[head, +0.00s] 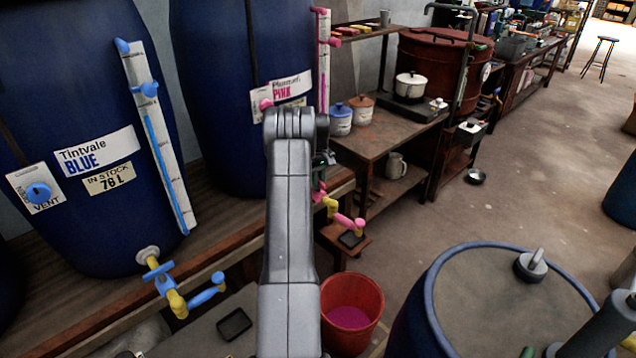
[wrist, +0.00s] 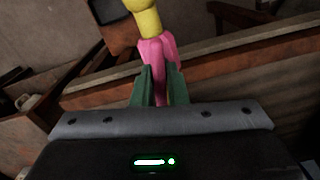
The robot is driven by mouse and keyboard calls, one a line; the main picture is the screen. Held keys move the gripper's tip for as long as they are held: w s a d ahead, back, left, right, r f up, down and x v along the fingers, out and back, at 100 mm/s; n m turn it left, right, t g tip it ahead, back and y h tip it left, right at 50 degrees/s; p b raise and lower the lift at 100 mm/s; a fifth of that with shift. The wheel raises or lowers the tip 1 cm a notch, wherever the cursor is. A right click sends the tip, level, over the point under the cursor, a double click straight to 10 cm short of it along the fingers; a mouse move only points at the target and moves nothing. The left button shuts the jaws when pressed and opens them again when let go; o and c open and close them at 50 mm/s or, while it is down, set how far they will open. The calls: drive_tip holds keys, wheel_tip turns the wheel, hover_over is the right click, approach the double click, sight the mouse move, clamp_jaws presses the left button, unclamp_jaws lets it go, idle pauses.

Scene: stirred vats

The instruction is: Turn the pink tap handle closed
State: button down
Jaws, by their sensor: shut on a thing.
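The pink tap (head: 331,206) has a yellow and pink body and spout, reaching out from below the pink vat (head: 226,90) labelled PINK. In the wrist view, the pink tap handle (wrist: 157,62) stands between my two green fingers, with the yellow tap part (wrist: 146,20) beyond it. My gripper (wrist: 158,88) is shut on the handle. In the head view my gripper (head: 320,180) is mostly hidden behind my grey arm, and so is the handle. I cannot tell whether liquid runs from the spout.
A red bucket (head: 376,290) with pink liquid stands on the floor below. The blue vat (head: 75,110) with its blue and yellow tap (head: 178,300) is at left. A blue drum (head: 428,300) is at lower right. A wooden bench (head: 400,139) holds pots. Floor is open at right.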

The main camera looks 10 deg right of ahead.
drive_tip(key=m+b, duration=0.1)
drive_tip(key=m, duration=0.3)
drive_tip(key=shift+m, duration=0.3)
drive_tip(key=m, duration=0.3)
drive_tip(key=shift+m, duration=0.3)
drive_tip(key=m, duration=0.3)
drive_tip(key=shift+r+m, duration=0.1)
drive_tip(key=shift+m, duration=2)
drive_tip(key=c, duration=1.4)
unclamp_jaws()
drive_tip(key=shift+c, duration=0.2)
drive_tip(key=shift+b, duration=0.3)
